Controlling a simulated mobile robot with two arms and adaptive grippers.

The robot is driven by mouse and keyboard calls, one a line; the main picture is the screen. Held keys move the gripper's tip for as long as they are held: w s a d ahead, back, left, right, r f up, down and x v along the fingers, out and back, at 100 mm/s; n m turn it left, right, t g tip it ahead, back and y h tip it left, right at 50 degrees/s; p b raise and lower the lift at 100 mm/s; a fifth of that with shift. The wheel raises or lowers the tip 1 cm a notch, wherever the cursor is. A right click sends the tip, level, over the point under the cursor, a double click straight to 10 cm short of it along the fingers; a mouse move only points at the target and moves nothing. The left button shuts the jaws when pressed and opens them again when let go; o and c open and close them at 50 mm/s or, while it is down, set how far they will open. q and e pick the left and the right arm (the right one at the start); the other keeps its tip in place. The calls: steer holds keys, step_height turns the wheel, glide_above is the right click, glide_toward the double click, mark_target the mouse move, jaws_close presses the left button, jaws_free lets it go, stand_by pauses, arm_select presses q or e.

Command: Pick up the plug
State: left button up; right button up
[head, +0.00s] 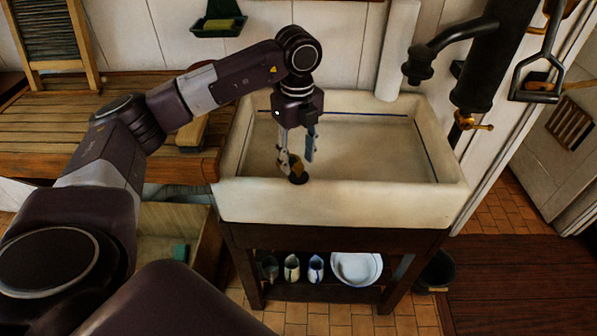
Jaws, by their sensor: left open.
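The plug (298,177) looks like a small dark stopper with a brownish upper part. It is at the near edge of the white sink (340,203), toward its left end. My left gripper (297,157) points down from above with its fingers apart. The fingertips are close to the plug, one on its left and one to its upper right. I cannot tell whether they touch it. The fingers partly cover the plug's upper part. My right gripper is out of view.
A slatted wooden drainboard (60,135) adjoins the sink on the left. A dark pump with a spout (445,42) stands at the sink's back right. Jugs and a white bowl (356,268) sit on the shelf below. The sink basin looks empty.

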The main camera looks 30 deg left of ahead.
mark_target(299, 166)
arm_select(q)
steer(key=shift+d+f+p, duration=0.15)
steer(key=shift+f+p, duration=0.2)
steer(key=shift+f, duration=1.35)
jaws_close()
